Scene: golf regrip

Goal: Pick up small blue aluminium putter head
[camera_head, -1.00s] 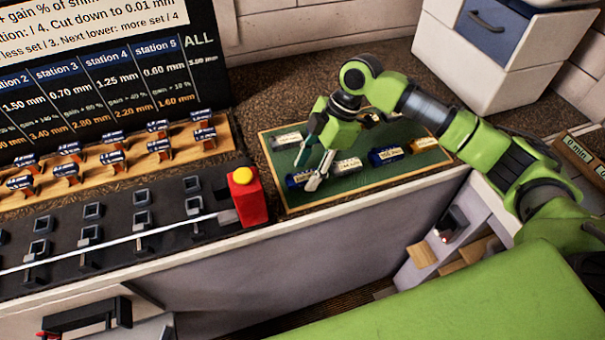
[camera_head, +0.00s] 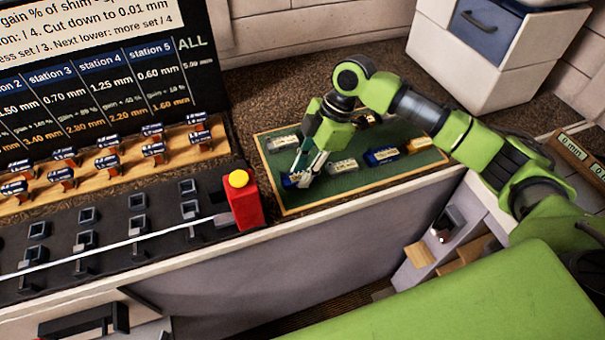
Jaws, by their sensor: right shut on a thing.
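A small blue putter head (camera_head: 289,180) lies at the front left of a green mat with a wooden rim (camera_head: 379,183). My right gripper (camera_head: 301,177) reaches down to it from above and is shut on its right part. The fingers hide part of the head, and it looks level with the mat, so I cannot tell whether it is clear of it. My left gripper is not in view.
Also on the mat are a silver-grey head (camera_head: 281,143), another grey head (camera_head: 343,166), a larger blue head (camera_head: 382,157) and a gold one (camera_head: 419,145). A red block with a yellow button (camera_head: 243,201) stands left of the mat. A wooden rack (camera_head: 111,165) holds several labelled pieces.

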